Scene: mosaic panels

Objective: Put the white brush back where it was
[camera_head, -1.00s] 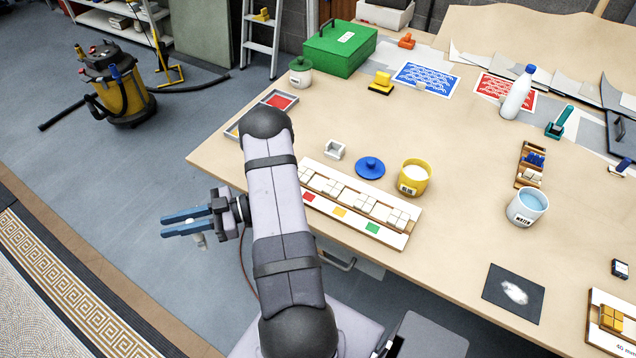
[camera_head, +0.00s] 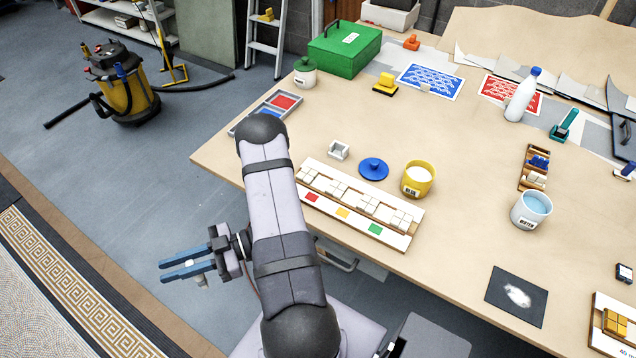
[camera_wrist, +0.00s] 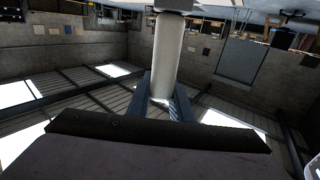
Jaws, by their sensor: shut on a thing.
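My gripper (camera_head: 163,270), with blue fingers, is out over the floor to the left of the workbench, beyond the bench's edge. In the wrist view the white brush (camera_wrist: 168,55) is a thick white cylinder between the fingers, widening into a pale block at the top edge. Its bristles are not clear. A small wooden rack (camera_head: 530,150) on the bench's right side holds a blue piece and a pale piece.
A white panel (camera_head: 400,240) with pale tiles lies along the bench's near edge. Near it are a yellow cup (camera_head: 418,185), a blue lid (camera_head: 373,168) and a small white box (camera_head: 339,150). A water cup (camera_head: 522,220) stands close to the rack. The bench's middle is clear.

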